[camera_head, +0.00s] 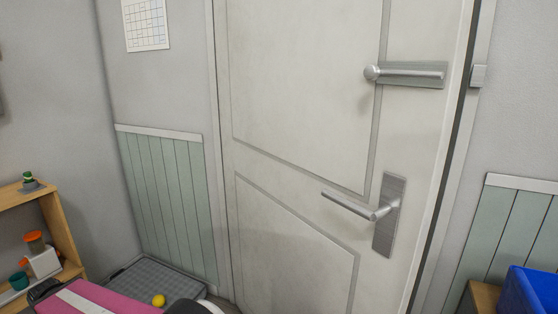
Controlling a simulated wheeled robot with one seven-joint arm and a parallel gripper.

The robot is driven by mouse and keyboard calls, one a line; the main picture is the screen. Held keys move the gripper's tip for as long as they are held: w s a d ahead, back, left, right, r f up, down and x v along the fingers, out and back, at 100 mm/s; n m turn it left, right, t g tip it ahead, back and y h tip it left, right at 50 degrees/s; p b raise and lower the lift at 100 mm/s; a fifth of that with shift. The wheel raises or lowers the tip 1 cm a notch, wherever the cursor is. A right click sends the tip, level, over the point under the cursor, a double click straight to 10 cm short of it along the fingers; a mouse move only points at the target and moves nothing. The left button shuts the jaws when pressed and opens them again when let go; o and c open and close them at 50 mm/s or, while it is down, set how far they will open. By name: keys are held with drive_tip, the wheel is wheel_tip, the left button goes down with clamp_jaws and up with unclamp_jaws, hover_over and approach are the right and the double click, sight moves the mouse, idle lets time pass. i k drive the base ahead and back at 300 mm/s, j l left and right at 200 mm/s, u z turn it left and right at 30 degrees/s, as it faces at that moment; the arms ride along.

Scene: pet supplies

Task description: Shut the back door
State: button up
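The back door (295,165) is a pale panelled door filling the middle of the view. A metal lever handle (350,207) on an upright plate (389,215) sits on its right side. A horizontal metal bar handle (405,74) is mounted higher up. A narrow dark strip (447,175) runs between the door's right edge and the frame (456,190). The door looks almost flush with the frame, and I cannot tell whether it is latched. My gripper is not in view.
A wooden shelf (62,228) with small items stands at the left. A grey tray (155,276), a yellow ball (158,300) and a pink item (95,297) are low at the left. A blue bin (530,291) is at the lower right. A calendar (146,24) hangs left of the door.

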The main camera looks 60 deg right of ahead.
sight(301, 117)
drive_tip(key=z, duration=0.5)
drive_tip(key=j+z, duration=0.15)
drive_tip(key=z, duration=0.8)
drive_tip(key=j+z, duration=0.1)
drive_tip(key=z, duration=0.4)
drive_tip(key=k+z, duration=0.1)
drive_tip(key=z, duration=0.35)
drive_tip(key=j+z, duration=0.1)
drive_tip(key=z, duration=0.4)
